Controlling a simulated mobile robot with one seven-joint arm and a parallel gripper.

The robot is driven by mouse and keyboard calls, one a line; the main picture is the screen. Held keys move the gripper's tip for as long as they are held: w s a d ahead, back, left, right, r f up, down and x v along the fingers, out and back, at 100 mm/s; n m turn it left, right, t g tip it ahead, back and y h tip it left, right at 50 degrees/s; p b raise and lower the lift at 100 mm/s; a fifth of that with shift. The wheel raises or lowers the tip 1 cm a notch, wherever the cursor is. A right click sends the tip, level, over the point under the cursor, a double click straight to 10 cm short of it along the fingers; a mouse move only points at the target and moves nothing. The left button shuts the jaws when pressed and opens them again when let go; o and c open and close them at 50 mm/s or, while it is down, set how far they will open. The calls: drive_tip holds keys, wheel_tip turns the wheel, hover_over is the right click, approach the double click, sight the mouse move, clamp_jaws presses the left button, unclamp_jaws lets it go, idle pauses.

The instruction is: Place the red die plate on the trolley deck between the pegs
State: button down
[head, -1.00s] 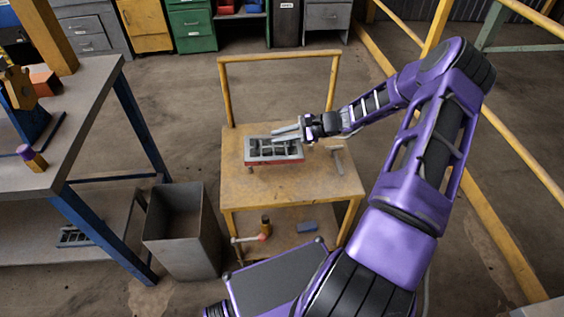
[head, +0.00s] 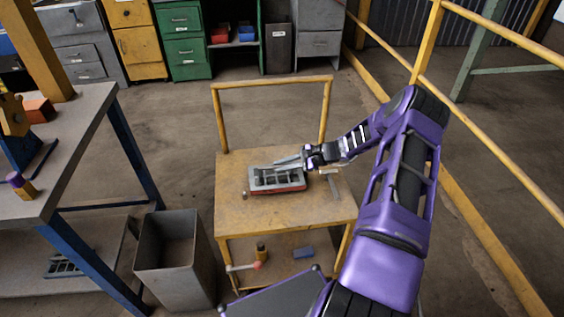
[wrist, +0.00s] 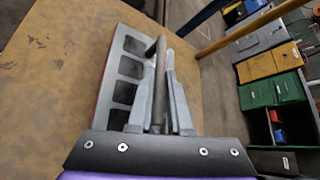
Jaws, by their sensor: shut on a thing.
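The die plate (head: 277,181) is a grey block with rectangular openings and a red lower edge. It is over the left-middle of the trolley deck (head: 290,213); I cannot tell whether it touches the deck. My gripper (head: 298,160) is at its far right side, fingers shut on it. The wrist view shows the plate's openings (wrist: 125,68) left of my fingers (wrist: 160,92), with a dark rod between them. A small peg-like stub (head: 245,195) stands at the plate's left. Other pegs are not clear; the plate and gripper may hide some.
The trolley's yellow handle frame (head: 270,83) rises behind. A grey bin (head: 177,255) and workbench (head: 65,130) stand left; a yellow railing (head: 480,240) runs right. The front deck is mostly clear.

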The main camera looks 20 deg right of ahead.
sight(272, 175)
drive_tip(key=shift+w+f, duration=0.1)
drive_tip(key=shift+f, duration=1.25)
drive_tip(key=shift+f, duration=0.15)
drive_tip(key=c, duration=0.8)
unclamp_jaws()
drive_tip(key=shift+f, duration=0.1)
drive_tip(key=shift+c, duration=0.2)
drive_tip(key=shift+s+d+r, duration=0.1)
drive_tip(key=shift+s+r, duration=0.1)
drive_tip(key=v, duration=1.1)
drive_tip(key=shift+s+d, duration=0.2)
drive_tip(key=shift+d, duration=0.05)
drive_tip(key=shift+r, duration=0.1)
